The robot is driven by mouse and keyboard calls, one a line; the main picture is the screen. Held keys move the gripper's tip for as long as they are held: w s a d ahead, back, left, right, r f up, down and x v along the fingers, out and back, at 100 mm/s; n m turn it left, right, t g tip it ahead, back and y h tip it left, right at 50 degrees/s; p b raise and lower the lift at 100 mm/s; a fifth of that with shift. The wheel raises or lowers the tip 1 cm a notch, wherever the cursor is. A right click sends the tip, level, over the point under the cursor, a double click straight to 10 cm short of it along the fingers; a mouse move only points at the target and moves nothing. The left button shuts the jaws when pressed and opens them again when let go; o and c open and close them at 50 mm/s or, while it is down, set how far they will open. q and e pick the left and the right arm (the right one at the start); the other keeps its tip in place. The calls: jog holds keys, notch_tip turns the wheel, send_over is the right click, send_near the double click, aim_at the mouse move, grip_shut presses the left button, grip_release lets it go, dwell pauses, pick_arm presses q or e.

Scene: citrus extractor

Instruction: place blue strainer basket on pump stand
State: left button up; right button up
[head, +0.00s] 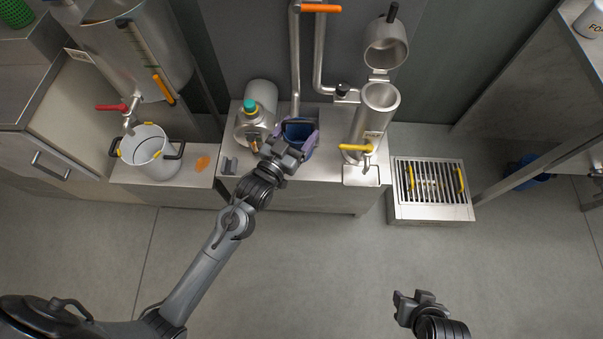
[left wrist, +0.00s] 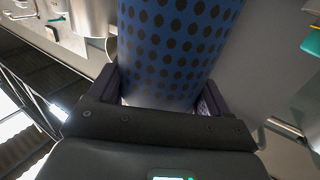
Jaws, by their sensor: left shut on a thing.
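The blue strainer basket (head: 298,131) is in the jaws of my left gripper (head: 297,140) in the head view. In the left wrist view the basket (left wrist: 175,50) shows as a blue wall with rows of dark holes, with a finger on each side. My left gripper is shut on it. The basket is over the back middle of a steel stand (head: 310,168) that carries a pump (head: 258,105) with a green cap. I cannot tell whether the basket touches the stand. My right gripper (head: 414,300) is over the floor at the lower right, away from the basket.
A steel cylinder (head: 380,97) with an open lid and a yellow-handled tap stands right of the basket. Pipes (head: 318,60) rise behind it. A white pot (head: 147,150) stands at left, a slotted grate box (head: 432,190) at right.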

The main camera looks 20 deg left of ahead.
aim_at(304, 135)
pick_arm(q)
jog(key=shift+h, duration=0.3)
jog(key=w+f+b, duration=0.1)
jog(key=f+b, duration=0.1)
jog(key=w+f+b, duration=0.1)
jog(key=f+b, duration=0.1)
jog(key=w+f+b, duration=0.1)
jog(key=f+b, duration=0.1)
jog(key=shift+w+d+f+b, duration=0.1)
jog(key=shift+w+f+b, duration=0.2)
jog(key=shift+w, duration=0.1)
notch_tip(304, 135, down, 10)
jog(key=b, duration=0.6)
jog(key=o, duration=1)
jog(key=shift+o, duration=0.2)
